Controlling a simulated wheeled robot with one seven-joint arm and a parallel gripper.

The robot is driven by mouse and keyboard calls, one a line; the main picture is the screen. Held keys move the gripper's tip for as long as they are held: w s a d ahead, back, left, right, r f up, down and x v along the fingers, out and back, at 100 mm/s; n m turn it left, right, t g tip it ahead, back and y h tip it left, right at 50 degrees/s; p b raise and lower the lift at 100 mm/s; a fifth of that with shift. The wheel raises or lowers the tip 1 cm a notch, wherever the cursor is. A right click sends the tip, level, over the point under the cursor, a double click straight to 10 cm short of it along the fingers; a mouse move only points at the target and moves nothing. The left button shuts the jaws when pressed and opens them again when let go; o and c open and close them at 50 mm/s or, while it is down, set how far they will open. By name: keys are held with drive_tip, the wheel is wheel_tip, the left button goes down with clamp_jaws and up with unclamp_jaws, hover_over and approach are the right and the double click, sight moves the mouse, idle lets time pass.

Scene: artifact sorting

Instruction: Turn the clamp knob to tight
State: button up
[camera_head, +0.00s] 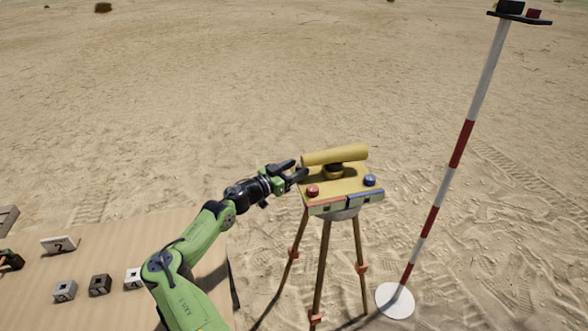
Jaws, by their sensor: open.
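A yellow survey instrument (346,184) stands on a wooden tripod (322,265), with a yellow telescope tube (335,155) across its top. A red knob (312,191) sits at its front left and a blue knob (370,180) at its front right. I cannot tell which part is the clamp knob; no tight mark is readable. My gripper (297,170) is open at the left edge of the instrument, behind and left of the red knob. Its fingers point right, toward the instrument. Whether they touch it or have a knob between them is too small to tell.
A red-and-white pole (449,180) on a white round base (395,301) stands to the right. A tan table (100,251) at the lower left holds several small numbered blocks, including a grey one (64,290). Open sand lies behind.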

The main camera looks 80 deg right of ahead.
drive_tip(key=shift+c, duration=0.2)
clamp_jaws()
drive_tip(key=shift+w+d+f+m+g+b, duration=0.1)
drive_tip(key=shift+f+m+g+b, duration=0.2)
drive_tip(key=shift+b, duration=0.65)
drive_tip(key=m+g+y+b, duration=0.1)
drive_tip(key=b, duration=0.2)
drive_tip(key=shift+w+d+g+y, duration=0.1)
drive_tip(key=shift+d+g+y, duration=0.05)
drive_tip(key=shift+g+y, duration=0.25)
drive_tip(key=shift+w+d+r+m+g+y+b, duration=0.1)
drive_tip(key=shift+r+m+g+y+b, duration=0.15)
drive_tip(key=shift+m+g+y+b, duration=0.3)
drive_tip(key=shift+w+d+r+m+g+y+b, duration=0.1)
drive_tip(key=shift+r+m+g+y+b, duration=0.1)
drive_tip(key=shift+m+g+y+b, duration=0.3)
drive_tip(key=shift+a+m+g+y, duration=0.1)
drive_tip(key=shift+m+g+y, duration=0.15)
drive_tip(key=shift+m+y, duration=0.1)
